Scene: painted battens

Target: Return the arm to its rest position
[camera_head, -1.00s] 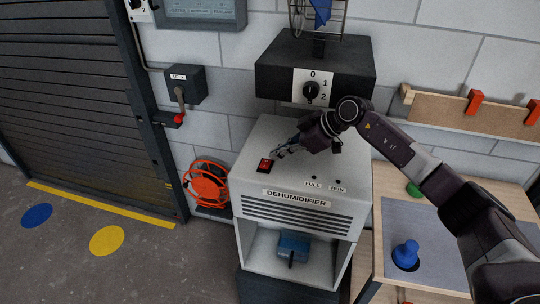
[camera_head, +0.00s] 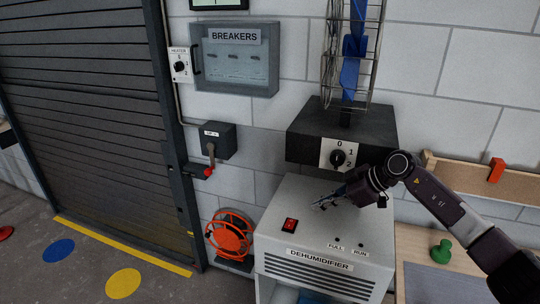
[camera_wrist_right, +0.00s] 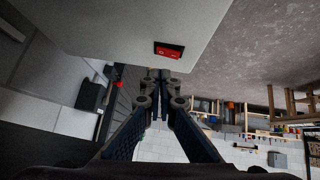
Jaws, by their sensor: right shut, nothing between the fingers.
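My right arm (camera_head: 440,195) comes in from the right in the head view. Its right gripper (camera_head: 318,204) is just above the top of the white dehumidifier (camera_head: 300,232), to the right of the red rocker switch (camera_head: 290,225). In the right wrist view the gripper's fingers (camera_wrist_right: 162,75) are together at the tips with nothing between them. The red switch (camera_wrist_right: 169,50) shows beyond the tips, apart from them. My left gripper is in neither view.
A black fan base with a dial (camera_head: 337,158) stands close above and behind the gripper. An orange cable reel (camera_head: 230,235) is left of the dehumidifier. A workbench with a green knob (camera_head: 441,252) lies under my arm. A lever box (camera_head: 212,141) and breaker panel (camera_head: 236,60) are on the wall.

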